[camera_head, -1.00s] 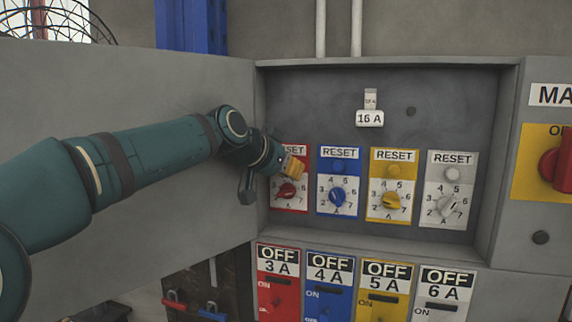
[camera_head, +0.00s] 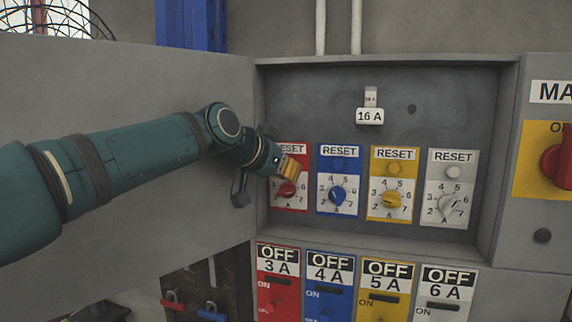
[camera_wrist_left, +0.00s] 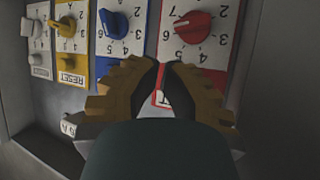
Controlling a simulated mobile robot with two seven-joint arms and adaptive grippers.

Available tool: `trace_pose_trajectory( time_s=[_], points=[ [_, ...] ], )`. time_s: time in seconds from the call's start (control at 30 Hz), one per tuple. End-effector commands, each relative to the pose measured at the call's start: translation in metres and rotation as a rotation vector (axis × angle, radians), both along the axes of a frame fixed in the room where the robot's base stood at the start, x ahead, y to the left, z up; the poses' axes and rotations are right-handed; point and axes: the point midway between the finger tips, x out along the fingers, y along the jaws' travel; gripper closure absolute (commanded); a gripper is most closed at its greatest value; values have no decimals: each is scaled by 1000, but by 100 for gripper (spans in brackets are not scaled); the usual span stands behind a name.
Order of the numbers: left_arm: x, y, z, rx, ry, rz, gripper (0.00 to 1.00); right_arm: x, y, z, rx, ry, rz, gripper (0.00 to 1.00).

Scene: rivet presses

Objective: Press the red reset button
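The red reset panel (camera_head: 293,205) is the leftmost of the panels in the grey recess, with a red dial (camera_head: 287,189) below its RESET label. My left gripper (camera_head: 294,171) is in front of this panel, just above the dial, and covers the place of the red button. In the left wrist view the panel is upside down, with the red dial (camera_wrist_left: 193,27) beyond my fingertips (camera_wrist_left: 162,66). The fingertips are drawn together, with only a narrow gap behind them and nothing visibly held. The red button is hidden, and I cannot tell whether the fingertips touch it.
Blue (camera_head: 338,208), yellow (camera_head: 388,211) and white (camera_head: 447,214) reset panels stand to the right. Several OFF switches (camera_head: 330,283) sit below. The open grey door (camera_head: 150,75) is on the left, behind my arm. A 16 A block (camera_head: 369,116) is above.

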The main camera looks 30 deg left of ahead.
Motion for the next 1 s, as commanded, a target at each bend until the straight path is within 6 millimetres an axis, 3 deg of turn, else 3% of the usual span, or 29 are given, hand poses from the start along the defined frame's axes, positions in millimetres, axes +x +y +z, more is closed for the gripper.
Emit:
trace_pose_trajectory(
  time_s=[0.43, 1.0],
  points=[
    [-39, -9, -1, 0, -1, 0, 100, 0, 0, -15, 0, 0, 0, 53],
    [-43, -11, -1, 0, 0, 0, 100, 0, 0, -16, 0, 0, 0, 53]
  ],
)
